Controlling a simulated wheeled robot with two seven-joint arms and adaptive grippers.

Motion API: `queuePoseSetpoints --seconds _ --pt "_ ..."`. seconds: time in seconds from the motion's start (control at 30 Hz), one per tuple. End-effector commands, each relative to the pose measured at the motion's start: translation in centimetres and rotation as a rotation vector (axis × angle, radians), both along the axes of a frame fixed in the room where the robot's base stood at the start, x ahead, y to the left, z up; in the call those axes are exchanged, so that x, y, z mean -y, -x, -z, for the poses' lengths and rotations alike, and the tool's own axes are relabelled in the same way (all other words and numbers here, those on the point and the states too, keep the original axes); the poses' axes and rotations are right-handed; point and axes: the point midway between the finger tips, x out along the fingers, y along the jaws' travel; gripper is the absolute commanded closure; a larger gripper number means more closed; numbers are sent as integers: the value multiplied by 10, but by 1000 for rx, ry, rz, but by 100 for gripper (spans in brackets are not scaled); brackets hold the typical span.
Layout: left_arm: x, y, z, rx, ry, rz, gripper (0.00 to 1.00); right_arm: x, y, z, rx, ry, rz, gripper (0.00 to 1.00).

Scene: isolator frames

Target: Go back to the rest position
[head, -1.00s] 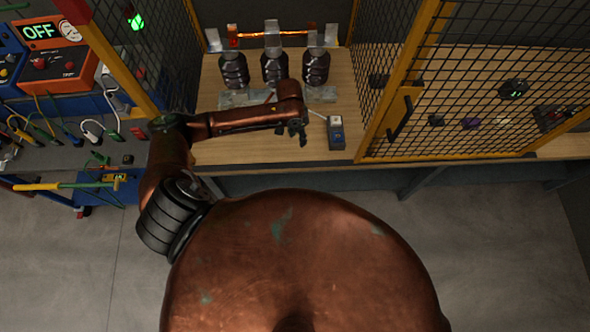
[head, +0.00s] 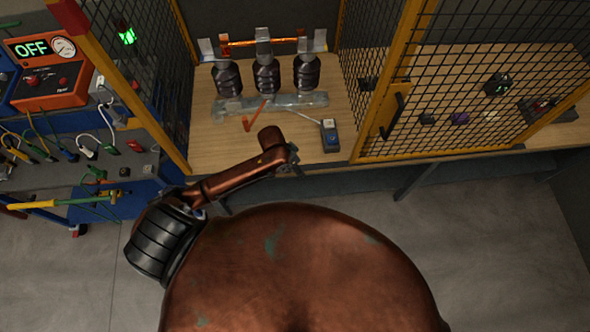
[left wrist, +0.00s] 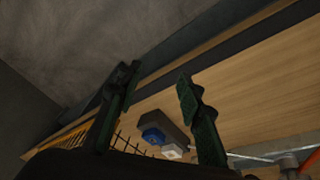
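My left arm (head: 235,180) is bent in front of my body, at the front edge of the wooden bench (head: 215,150). In the left wrist view my left gripper (left wrist: 156,80) has its two dark green fingers wide apart with nothing between them. In the head view the gripper is mostly hidden by my own arm. My right arm and right gripper do not show.
A small blue-and-white device (head: 330,134) lies near the bench's front edge; an orange piece (head: 247,124) lies beside the insulators' base. A yellow-framed mesh gate (head: 470,90) stands right. A panel reading OFF (head: 48,70) and a tool cart (head: 100,165) stand left.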

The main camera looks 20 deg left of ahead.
Motion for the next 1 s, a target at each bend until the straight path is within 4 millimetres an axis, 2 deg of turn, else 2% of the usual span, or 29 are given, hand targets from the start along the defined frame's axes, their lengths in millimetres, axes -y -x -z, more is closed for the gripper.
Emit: queuePoseSetpoints --seconds 0.4,0.53,0.63,0.7,1.0 --pt "-2 1 0 -1 1 -3 66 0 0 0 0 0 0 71" --pt "3 13 1 13 14 -9 66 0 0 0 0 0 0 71" --pt "4 33 -2 42 29 -29 66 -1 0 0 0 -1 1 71" --pt "-2 52 -6 70 31 -65 66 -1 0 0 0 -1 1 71" --pt "-66 121 -23 126 -59 -236 66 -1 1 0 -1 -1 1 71"
